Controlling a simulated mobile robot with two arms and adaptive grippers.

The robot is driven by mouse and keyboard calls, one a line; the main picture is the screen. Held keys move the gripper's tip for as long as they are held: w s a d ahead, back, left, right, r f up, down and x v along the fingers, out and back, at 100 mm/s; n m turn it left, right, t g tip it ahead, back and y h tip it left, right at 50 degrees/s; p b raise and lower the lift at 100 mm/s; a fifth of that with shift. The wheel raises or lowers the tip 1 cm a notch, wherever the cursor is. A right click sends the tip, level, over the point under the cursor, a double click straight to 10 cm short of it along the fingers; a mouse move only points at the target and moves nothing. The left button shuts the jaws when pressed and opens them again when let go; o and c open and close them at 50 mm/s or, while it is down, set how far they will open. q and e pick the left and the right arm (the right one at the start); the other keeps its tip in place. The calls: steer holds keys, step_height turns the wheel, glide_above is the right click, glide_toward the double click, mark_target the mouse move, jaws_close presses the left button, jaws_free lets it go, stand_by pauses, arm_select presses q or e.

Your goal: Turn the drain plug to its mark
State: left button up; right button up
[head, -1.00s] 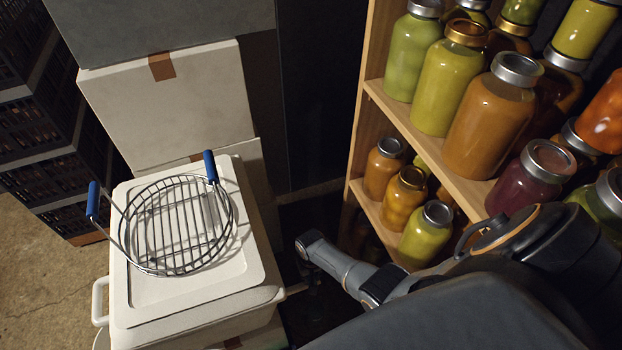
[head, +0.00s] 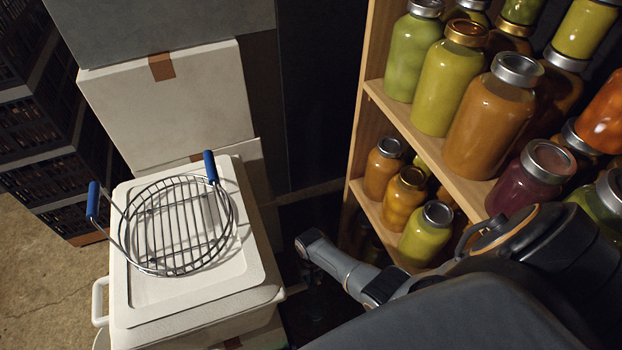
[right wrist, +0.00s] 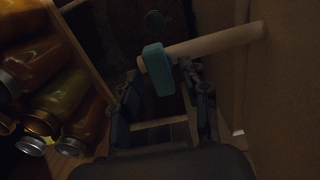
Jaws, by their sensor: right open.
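The drain plug is a teal cap (right wrist: 157,69) on the end of a pale spout (right wrist: 215,43) in the dim right wrist view. The spout comes out of the light wall at the right. My right gripper (right wrist: 168,95) is open, its two dark fingers apart. In the picture the teal cap lies just beyond the gap between the fingertips; I cannot tell whether they touch it. The mark cannot be made out in the dark. My left gripper is not in view.
A wire basket (head: 178,226) with blue handles rests on the cooler lid. A wooden shelf (head: 425,145) with several filled jars stands close on the right. White boxes (head: 170,105) are stacked behind the cooler. The gap between cooler and shelf is narrow and dark.

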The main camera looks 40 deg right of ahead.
step_height(320, 180, up, 11)
steer(key=shift+r, duration=0.2)
stand_by(0.4)
stand_by(0.4)
